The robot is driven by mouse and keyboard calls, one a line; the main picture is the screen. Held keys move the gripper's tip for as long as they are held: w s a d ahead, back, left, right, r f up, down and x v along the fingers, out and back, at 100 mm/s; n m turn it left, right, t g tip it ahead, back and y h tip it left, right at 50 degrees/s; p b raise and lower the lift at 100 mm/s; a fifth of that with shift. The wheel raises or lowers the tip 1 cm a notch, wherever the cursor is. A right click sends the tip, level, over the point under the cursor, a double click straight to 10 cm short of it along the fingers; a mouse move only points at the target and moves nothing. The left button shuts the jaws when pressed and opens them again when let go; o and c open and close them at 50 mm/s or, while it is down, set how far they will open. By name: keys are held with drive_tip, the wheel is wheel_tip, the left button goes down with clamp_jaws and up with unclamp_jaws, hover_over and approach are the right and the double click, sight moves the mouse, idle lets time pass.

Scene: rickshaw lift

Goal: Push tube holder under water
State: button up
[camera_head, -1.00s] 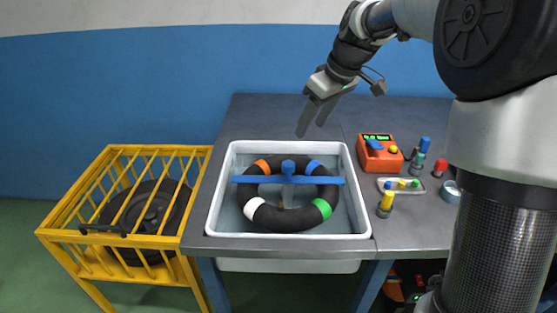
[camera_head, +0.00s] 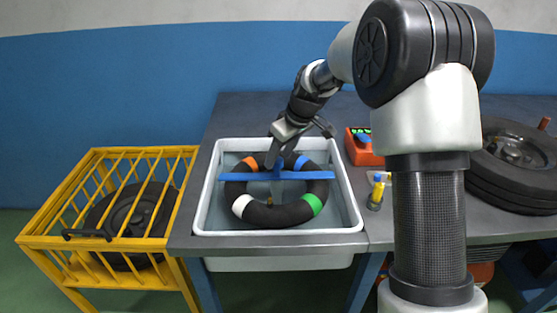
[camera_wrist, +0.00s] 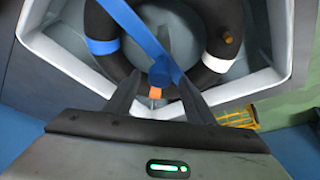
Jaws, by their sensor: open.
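The tube holder (camera_head: 318,176) is a blue bar lying across a black ring tube with a raised middle knob. The tube (camera_head: 272,215) has orange, blue, white and green bands and sits in a white basin (camera_head: 213,200). My gripper (camera_head: 276,158) is open, pointing down over the holder's middle and partly hiding it. In the wrist view the blue bar (camera_wrist: 128,22) runs to the blue knob (camera_wrist: 160,73), which shows between or just beyond the open fingertips (camera_wrist: 159,82). I cannot tell whether they touch it. The tube (camera_wrist: 98,20) lies beyond them.
A yellow cage (camera_head: 100,250) with a black wheel stands left of the table. Stacked tires (camera_head: 515,165) are at the far right. My arm hides part of the table.

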sight(280, 177)
drive_tip(key=shift+w+a+f, duration=0.15)
drive_tip(key=shift+w+f, duration=0.05)
drive_tip(key=shift+f, duration=0.5)
clamp_jaws()
wheel_tip(280, 177, down, 9)
drive_tip(key=b, duration=0.5)
drive_tip(key=shift+s+r, duration=0.1)
drive_tip(key=shift+r, duration=0.05)
unclamp_jaws()
drive_tip(key=shift+r, duration=0.1)
